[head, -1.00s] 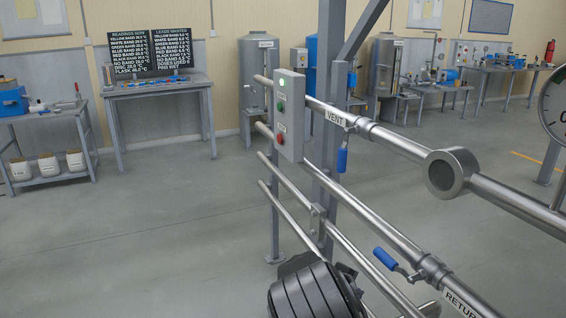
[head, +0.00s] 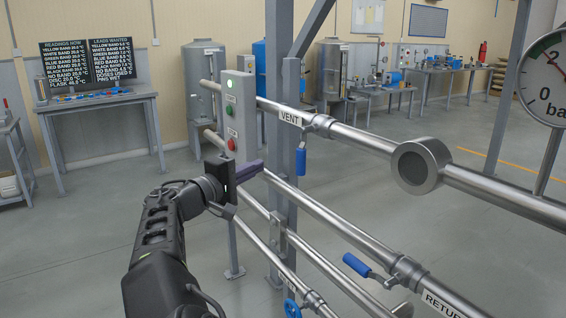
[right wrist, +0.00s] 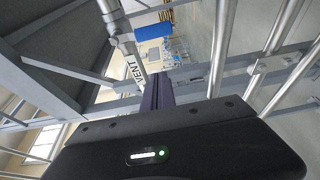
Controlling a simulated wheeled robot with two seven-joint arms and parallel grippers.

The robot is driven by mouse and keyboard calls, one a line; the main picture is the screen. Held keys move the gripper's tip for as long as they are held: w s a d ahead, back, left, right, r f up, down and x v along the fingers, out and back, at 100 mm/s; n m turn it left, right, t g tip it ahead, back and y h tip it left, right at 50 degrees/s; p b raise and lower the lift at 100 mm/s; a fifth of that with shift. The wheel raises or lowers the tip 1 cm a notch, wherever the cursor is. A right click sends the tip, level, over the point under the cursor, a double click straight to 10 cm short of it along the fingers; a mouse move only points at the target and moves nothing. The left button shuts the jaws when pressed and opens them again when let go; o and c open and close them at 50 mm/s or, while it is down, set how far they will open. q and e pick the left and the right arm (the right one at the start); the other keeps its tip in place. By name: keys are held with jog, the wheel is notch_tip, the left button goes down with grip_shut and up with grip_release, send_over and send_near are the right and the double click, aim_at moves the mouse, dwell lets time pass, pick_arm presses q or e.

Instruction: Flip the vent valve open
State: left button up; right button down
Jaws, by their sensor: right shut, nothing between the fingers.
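The vent valve's blue handle (head: 301,161) hangs straight down below the upper pipe, just right of the VENT label (head: 290,117). The handle also shows in the right wrist view (right wrist: 153,31), beyond the fingers. My right gripper (head: 250,172) is shut and empty, to the left of the handle and slightly lower in the head view, apart from it. In the right wrist view its dark fingers (right wrist: 157,92) are together and point toward the pipe and handle. My left gripper is out of view.
A grey control box (head: 239,115) with green and red buttons is close above my right gripper. A grey post (head: 280,100) stands behind the pipes. A second blue handle (head: 356,265) sits on the RETURN pipe (head: 330,224) below. A round gauge (head: 549,80) is at far right.

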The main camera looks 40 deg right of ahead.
aim_at(304, 151)
jog(key=shift+d, duration=0.15)
jog(key=d, duration=0.9)
jog(key=shift+s, duration=0.45)
jog(key=shift+d+p, duration=0.1)
jog(key=shift+p, duration=0.25)
